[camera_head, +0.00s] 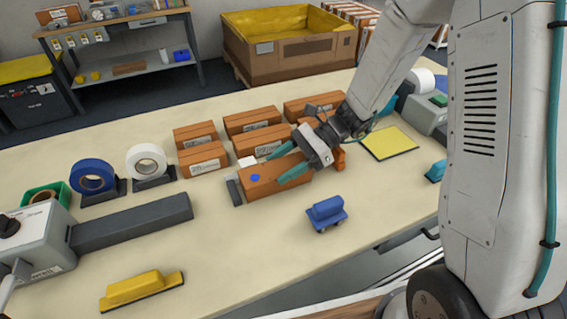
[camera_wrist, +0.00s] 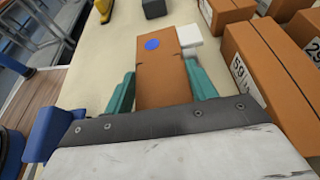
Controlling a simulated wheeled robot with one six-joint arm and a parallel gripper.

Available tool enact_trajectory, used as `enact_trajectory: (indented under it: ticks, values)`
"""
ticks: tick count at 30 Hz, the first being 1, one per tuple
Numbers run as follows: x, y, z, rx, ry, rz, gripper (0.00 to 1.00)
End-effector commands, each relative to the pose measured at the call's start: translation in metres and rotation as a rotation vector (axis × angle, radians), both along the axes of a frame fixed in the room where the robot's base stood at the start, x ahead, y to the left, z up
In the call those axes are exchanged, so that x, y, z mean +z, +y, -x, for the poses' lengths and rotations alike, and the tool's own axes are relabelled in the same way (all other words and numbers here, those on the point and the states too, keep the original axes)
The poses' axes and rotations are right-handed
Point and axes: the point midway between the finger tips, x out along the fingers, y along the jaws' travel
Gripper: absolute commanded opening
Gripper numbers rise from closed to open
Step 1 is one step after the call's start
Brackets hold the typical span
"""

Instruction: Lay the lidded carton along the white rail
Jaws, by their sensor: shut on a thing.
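A brown carton with a blue dot on top (camera_head: 265,173) is between the teal fingers of my gripper (camera_head: 288,162). In the wrist view the carton (camera_wrist: 160,65) points away from my gripper (camera_wrist: 162,85), a finger on each long side. I cannot tell whether it rests on the table or is just above it. A short white piece, possibly the white rail (camera_head: 247,161), is beside the carton's far end; it also shows in the wrist view (camera_wrist: 189,35), right of the carton. A dark grey block (camera_head: 234,191) is just off the carton's end.
Several labelled brown cartons (camera_head: 202,157) stand behind. A blue block-shaped object (camera_head: 326,213) is in front of the carton. A yellow pad (camera_head: 389,143) lies to the right, tape rolls (camera_head: 147,162) to the left.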

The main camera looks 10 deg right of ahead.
Motion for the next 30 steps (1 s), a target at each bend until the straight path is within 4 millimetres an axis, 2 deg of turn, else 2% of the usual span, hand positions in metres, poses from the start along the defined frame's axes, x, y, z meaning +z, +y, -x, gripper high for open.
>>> enact_trajectory:
  ticks: [1, 3, 14, 17, 24, 30]
  values:
    - [-0.001, 0.0, 0.0, 0.0, 0.0, 0.0, 0.65]
    - [0.0, 0.0, 0.0, 0.0, 0.0, 0.0, 0.78]
    - [0.003, -0.004, -0.001, -0.002, -0.001, 0.0, 0.78]
    - [0.008, -0.017, -0.005, -0.004, -0.003, 0.0, 0.78]
    - [0.029, -0.063, -0.014, -0.005, -0.004, 0.001, 0.78]
    - [0.042, -0.095, -0.02, -0.004, -0.002, 0.001, 0.78]
